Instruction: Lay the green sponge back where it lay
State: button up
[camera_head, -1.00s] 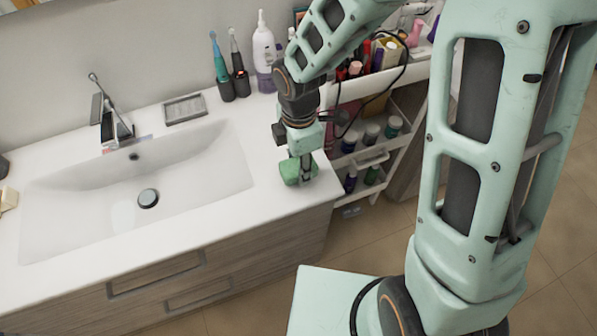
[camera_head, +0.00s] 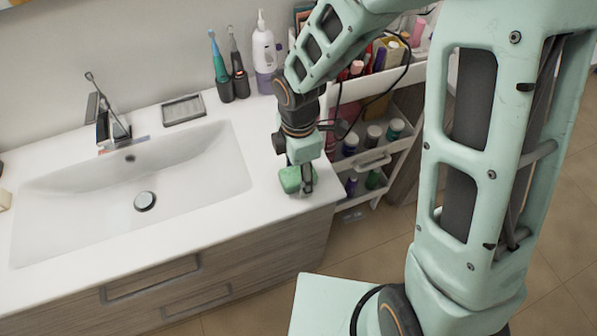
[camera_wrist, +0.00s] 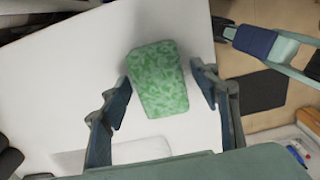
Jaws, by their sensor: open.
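The green sponge (camera_head: 290,179) lies on the white countertop at the right of the basin, near the counter's front right corner. In the wrist view the sponge (camera_wrist: 158,78) lies flat between my two fingers, with white surface showing on both sides of it. My gripper (camera_head: 300,187) points down over the sponge in the head view and hides part of it. In the wrist view my gripper (camera_wrist: 168,100) is open, its fingers apart from the sponge. The right finger is the closer one.
The sink basin (camera_head: 140,185) lies to the left. A soap dish (camera_head: 183,109), toothbrush holders (camera_head: 233,86) and a white pump bottle (camera_head: 264,55) stand at the back. A cart (camera_head: 375,150) with bottles stands right of the counter. Bare countertop surrounds the sponge.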

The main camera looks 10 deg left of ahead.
aim_at(299, 173)
jog(key=shift+r, duration=0.1)
notch_tip(299, 173, up, 12)
jog(key=p, duration=0.1)
dwell(0.4)
jog(key=shift+r, duration=0.1)
